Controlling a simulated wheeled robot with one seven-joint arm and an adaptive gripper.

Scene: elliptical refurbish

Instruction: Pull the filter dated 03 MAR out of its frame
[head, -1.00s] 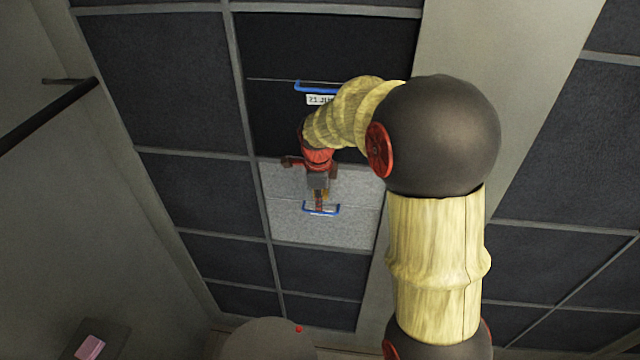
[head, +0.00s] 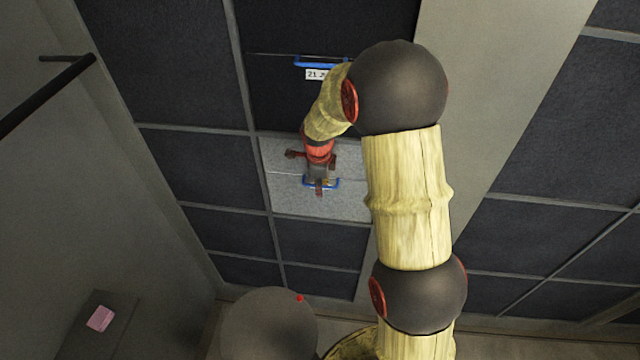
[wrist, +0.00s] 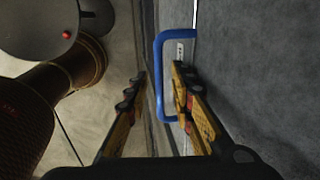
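A light grey filter panel (head: 345,205) with a blue handle (head: 335,184) sits in the dark wall frame in the head view. My gripper (head: 319,186) is at this handle. In the wrist view the handle (wrist: 158,60) stands off the grey face, and a small label (wrist: 180,50) behind it is too small to read. My gripper (wrist: 157,76) is open, with one finger on each side of the handle bar; the right finger appears to be inside the loop. I cannot tell whether either finger touches the bar.
A black filter (head: 285,95) above has its own blue handle (head: 312,62) and a partly hidden label (head: 316,74) beginning "21". A dark bar (head: 50,95) juts from the left wall. A pink block (head: 101,318) lies on a dark surface at lower left.

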